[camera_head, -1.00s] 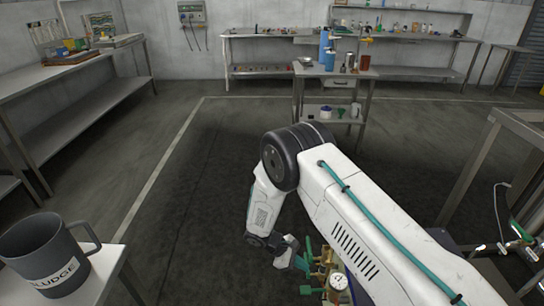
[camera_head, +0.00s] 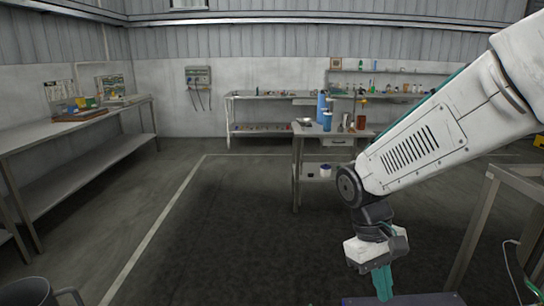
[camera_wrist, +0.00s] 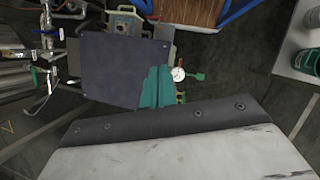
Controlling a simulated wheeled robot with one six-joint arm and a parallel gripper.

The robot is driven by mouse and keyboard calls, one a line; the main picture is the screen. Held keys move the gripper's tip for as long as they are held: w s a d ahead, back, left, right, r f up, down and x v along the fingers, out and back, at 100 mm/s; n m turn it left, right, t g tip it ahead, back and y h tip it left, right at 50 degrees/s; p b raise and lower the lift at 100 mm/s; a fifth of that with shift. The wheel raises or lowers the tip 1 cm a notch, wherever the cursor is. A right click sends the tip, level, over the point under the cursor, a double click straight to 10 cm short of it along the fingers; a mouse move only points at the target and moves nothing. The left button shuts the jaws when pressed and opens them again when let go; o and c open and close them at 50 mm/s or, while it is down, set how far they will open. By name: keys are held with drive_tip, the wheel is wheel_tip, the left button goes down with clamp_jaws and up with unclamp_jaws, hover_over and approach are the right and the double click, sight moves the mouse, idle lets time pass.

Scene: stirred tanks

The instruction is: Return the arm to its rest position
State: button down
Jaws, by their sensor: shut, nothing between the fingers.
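My gripper (camera_head: 383,284) hangs from my arm at the right of the head view, with its teal fingers shut and pointing down. Nothing shows between the fingers. In the wrist view the teal fingers (camera_wrist: 157,88) show in front of a dark flat plate (camera_wrist: 118,70). A round white gauge (camera_wrist: 178,74) and a teal valve handle (camera_wrist: 195,77) show just right of the fingers. I cannot tell how far the fingertips are from the plate.
A grey mug (camera_head: 30,291) stands at the lower left. A metal frame table (camera_head: 520,175) is close at the right. Steel pipes (camera_wrist: 20,70) show at left in the wrist view. The middle floor (camera_head: 240,230) is clear.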

drive_tip(key=s+d+r+m+t+y, duration=0.2)
drive_tip(key=s+d+r+m+t, duration=0.2)
drive_tip(key=s+r, duration=0.6)
drive_tip(key=s+d+t, duration=0.1)
drive_tip(key=s, duration=0.2)
drive_tip(key=shift+s+d+r+y, duration=0.15)
drive_tip(key=shift+s+r+y, duration=0.05)
drive_tip(key=shift+s+y, duration=0.1)
